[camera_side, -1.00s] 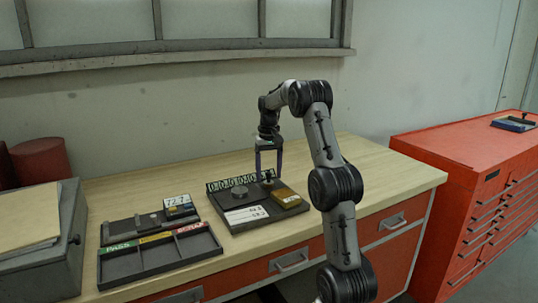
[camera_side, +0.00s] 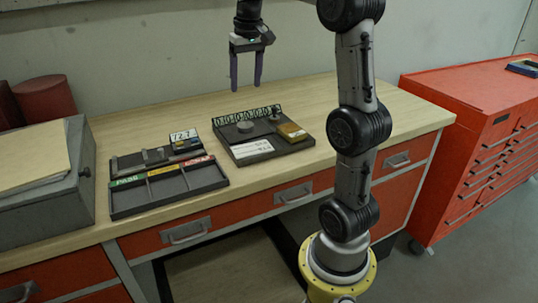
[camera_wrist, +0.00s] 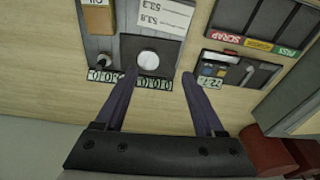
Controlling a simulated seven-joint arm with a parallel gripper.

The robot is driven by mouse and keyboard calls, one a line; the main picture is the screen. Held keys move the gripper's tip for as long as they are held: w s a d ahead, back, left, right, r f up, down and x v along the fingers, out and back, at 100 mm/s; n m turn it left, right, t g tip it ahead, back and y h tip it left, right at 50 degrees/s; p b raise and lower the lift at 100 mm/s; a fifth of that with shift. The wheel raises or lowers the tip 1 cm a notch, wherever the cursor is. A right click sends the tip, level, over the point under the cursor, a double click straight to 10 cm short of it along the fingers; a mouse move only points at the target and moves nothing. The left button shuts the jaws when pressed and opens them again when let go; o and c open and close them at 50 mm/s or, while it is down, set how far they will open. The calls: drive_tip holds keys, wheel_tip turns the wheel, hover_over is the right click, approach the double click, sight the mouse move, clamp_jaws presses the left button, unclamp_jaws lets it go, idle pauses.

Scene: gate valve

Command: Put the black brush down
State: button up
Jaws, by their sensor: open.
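My gripper (camera_side: 246,88) is open and empty, high above the back of the bench in the side view. Its two purple fingers also show in the wrist view (camera_wrist: 160,76), spread apart with nothing between them. A small dark upright piece (camera_side: 275,113) stands on the dark board (camera_side: 238,147) beside a tan block (camera_side: 292,132); it may be the black brush, but it is too small to be sure. In the wrist view this piece (camera_wrist: 103,62) shows a pale top, left of the fingertips and apart from them.
A grey box (camera_side: 45,205) is further left, a red cabinet (camera_side: 470,95) at right. The bench right of the board is clear.

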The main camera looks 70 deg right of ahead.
drive_tip(key=s+a+n+t, duration=0.2)
drive_tip(key=s+a+n, duration=0.2)
drive_tip(key=a, duration=1.1)
drive_tip(key=s+a+f+n+t+y, duration=0.1)
drive_tip(key=s+a+f+n, duration=0.3)
drive_tip(key=s+a+f, duration=0.4)
drive_tip(key=shift+s+a+t, duration=0.6)
drive_tip(key=shift+s+a, duration=0.25)
drive_tip(key=shift+s, duration=0.25)
drive_tip(key=shift+c, duration=1)
